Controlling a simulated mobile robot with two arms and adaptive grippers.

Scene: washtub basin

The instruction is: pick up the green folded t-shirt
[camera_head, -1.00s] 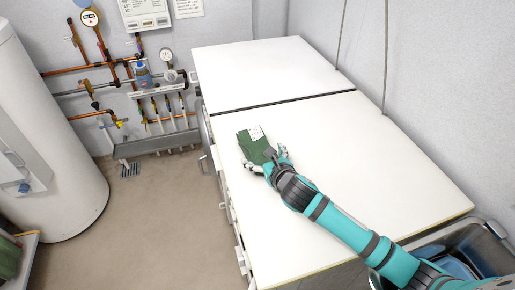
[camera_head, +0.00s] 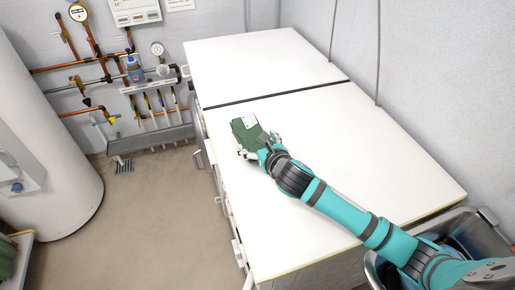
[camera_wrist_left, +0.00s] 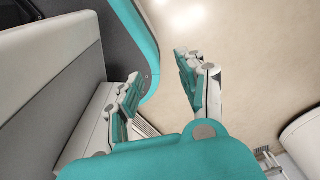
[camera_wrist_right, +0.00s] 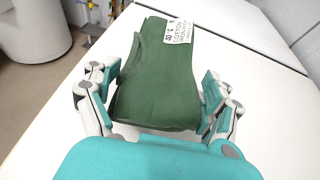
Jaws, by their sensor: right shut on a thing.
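The green folded t-shirt (camera_head: 244,136) with a white printed label is at the left part of the near white worktop. In the right wrist view the t-shirt (camera_wrist_right: 158,85) lies between the two fingers of my right gripper (camera_wrist_right: 160,105), which is shut on its near end. The right gripper (camera_head: 260,148) also shows in the head view, its arm reaching in from the lower right. I cannot tell whether the shirt touches the worktop or is slightly above it. My left gripper (camera_wrist_left: 163,85) is open and empty over the floor, outside the head view.
The white worktop (camera_head: 350,150) is otherwise bare, with a dark seam across it. A metal basin (camera_head: 480,228) stands at its right end. Pipes with gauges (camera_head: 90,65) and a white tank (camera_head: 45,150) are at the left. The floor (camera_head: 160,220) between is clear.

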